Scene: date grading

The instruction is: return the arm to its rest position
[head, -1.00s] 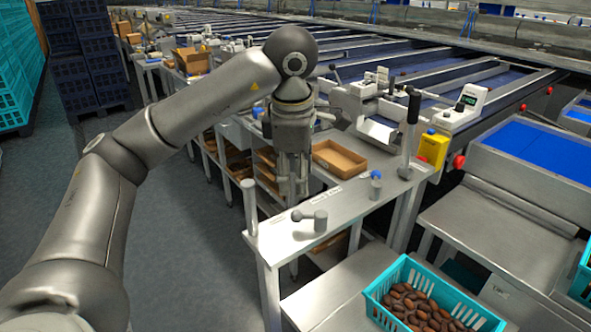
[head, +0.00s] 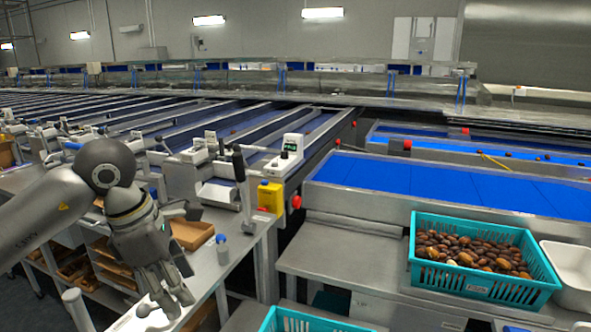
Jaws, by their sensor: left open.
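My left arm comes in from the left edge, its elbow joint high and its forearm hanging down. My left gripper (head: 168,290) is open and empty, fingers pointing down over the near part of the metal side table (head: 205,272). A small metal handle on that table shows just beside the fingertips. I cannot tell how high the fingertips are above the tabletop. My right gripper is not in view.
A teal crate of dates (head: 480,290) stands on the metal bench at the right, beside a white tub (head: 570,265). A brown cardboard tray (head: 190,232), a small blue-capped bottle (head: 222,250) and an upright lever (head: 241,185) stand near the gripper. Blue conveyor belts (head: 430,185) lie behind.

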